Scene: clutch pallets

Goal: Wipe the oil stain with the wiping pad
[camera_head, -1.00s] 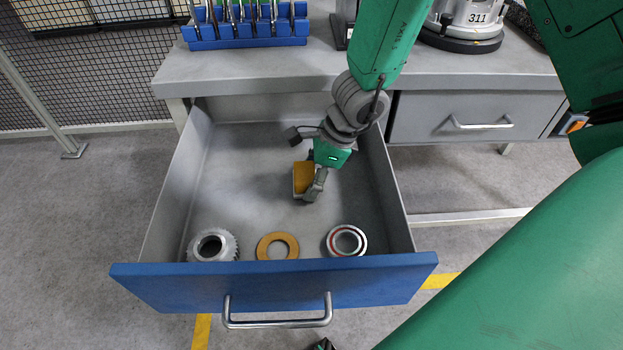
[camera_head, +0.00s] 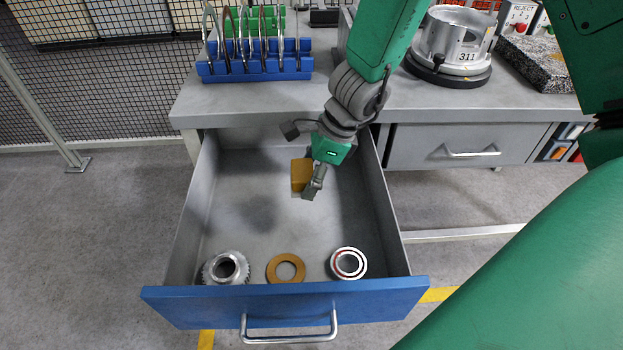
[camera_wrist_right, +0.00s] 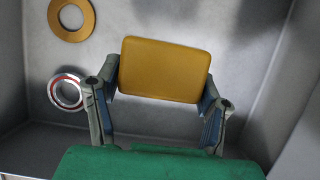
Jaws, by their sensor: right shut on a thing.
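The wiping pad (camera_head: 301,176) is a mustard-yellow block with a pale underside, inside the open drawer. My right gripper (camera_head: 311,192) is shut on it; the wrist view shows the pad (camera_wrist_right: 165,69) between the two fingers (camera_wrist_right: 158,100). The pad is over the drawer floor, and I cannot tell whether it touches. A dark, soft-edged patch (camera_head: 258,212) lies on the drawer floor left of the pad. A dark area also shows at the top of the wrist view (camera_wrist_right: 232,18). I cannot tell whether it is oil or shadow. My left gripper is not in view.
Near the drawer front (camera_head: 290,304) lie a gear (camera_head: 226,268), a yellow ring (camera_head: 286,269) and a bearing (camera_head: 348,263). The drawer walls enclose the pad. A blue rack (camera_head: 256,66) and a metal housing (camera_head: 450,47) stand on the bench (camera_head: 300,101). The drawer's middle floor is clear.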

